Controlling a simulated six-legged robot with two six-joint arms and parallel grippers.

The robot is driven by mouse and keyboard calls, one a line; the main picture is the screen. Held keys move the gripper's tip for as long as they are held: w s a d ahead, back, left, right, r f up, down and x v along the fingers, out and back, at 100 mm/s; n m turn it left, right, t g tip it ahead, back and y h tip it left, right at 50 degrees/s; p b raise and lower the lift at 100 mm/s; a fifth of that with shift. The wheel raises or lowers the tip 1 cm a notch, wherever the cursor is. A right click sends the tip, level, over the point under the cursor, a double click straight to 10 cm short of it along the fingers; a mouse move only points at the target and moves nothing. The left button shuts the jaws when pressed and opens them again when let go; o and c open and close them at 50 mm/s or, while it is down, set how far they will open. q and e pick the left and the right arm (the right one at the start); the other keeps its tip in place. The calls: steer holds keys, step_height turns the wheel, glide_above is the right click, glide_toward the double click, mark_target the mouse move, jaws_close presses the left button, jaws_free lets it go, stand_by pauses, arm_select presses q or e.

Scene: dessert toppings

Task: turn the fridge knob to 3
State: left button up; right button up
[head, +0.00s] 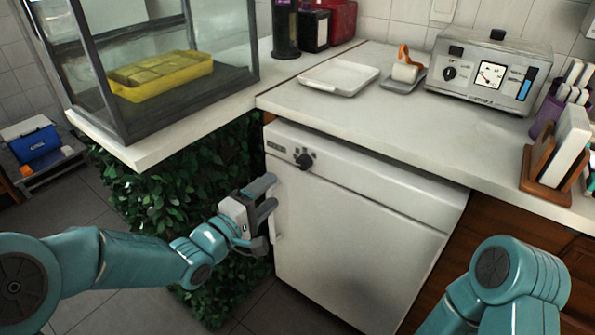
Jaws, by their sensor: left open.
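The fridge (350,250) is a white under-counter unit in the middle of the head view. Its black round knob (304,160) sits at the left end of the top front panel, with small dark marks around it. The marks are too small to read. My left gripper (272,208) is open and empty, below and left of the knob, near the fridge's left edge and apart from the knob. My right arm (510,285) shows at the lower right, but its gripper is out of the picture.
The worktop (330,112) overhangs the fridge and holds a white tray (338,78) and a machine with a dial (490,70). A glass case (170,60) with a yellow tray (160,76) stands left. A leafy panel (185,185) lies left of the fridge.

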mark_target(301, 165)
arm_select(q)
steer(key=b+x, duration=0.1)
steer(key=x, duration=1)
steer(key=shift+w, duration=0.15)
steer(key=c, duration=1)
